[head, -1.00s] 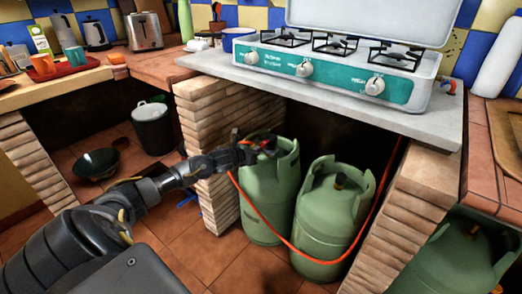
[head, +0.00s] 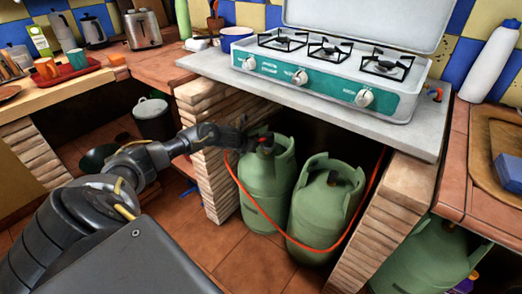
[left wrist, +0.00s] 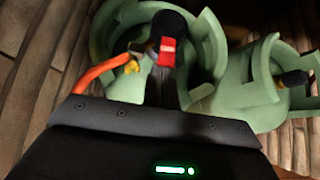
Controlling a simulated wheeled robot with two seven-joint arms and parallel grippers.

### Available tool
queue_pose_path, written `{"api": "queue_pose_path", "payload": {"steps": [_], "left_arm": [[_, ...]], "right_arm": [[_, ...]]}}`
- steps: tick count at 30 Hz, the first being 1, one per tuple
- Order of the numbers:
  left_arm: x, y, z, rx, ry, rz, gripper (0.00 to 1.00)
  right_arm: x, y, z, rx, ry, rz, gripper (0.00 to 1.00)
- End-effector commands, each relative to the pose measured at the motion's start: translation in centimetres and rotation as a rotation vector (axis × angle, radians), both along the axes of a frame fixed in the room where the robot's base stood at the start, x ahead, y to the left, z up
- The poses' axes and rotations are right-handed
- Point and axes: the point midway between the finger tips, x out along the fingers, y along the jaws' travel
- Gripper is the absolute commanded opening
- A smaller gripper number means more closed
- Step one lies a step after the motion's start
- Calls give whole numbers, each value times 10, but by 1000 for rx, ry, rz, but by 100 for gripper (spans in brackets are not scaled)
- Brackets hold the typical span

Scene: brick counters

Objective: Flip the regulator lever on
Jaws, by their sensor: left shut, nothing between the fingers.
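The regulator, dark with a red lever (head: 266,141), sits on top of the left green gas cylinder (head: 266,185) under the counter. In the left wrist view the red part (left wrist: 168,50) shows at upper middle, on a dark rounded body inside the cylinder's collar (left wrist: 210,50). My left gripper (head: 246,144) reaches in from the left and is shut and empty, close beside the regulator. In the left wrist view its dark fingers (left wrist: 163,88) overlap the regulator's near side; I cannot tell whether they touch the lever. My right gripper is out of view.
An orange hose (head: 318,248) loops in front of the cylinders. A second cylinder (head: 325,210) stands to the right. A brick pillar (head: 222,170) stands close on the left, and the counter slab (head: 310,97) with the stove is overhead.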

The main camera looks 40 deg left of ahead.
Motion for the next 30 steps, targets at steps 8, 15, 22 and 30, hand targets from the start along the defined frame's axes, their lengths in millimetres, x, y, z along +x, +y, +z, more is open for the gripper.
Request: {"api": "queue_pose_path", "payload": {"steps": [8, 15, 22, 30], "left_arm": [[-6, 11, 12, -5, 96, 18, 0], [-8, 13, 7, -6, 105, 19, 0], [-8, 12, 14, -5, 103, 18, 0], [-8, 11, 24, -6, 104, 18, 0]], "right_arm": [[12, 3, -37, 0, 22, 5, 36], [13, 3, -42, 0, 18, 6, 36], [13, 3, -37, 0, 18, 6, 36], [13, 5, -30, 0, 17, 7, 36]]}}
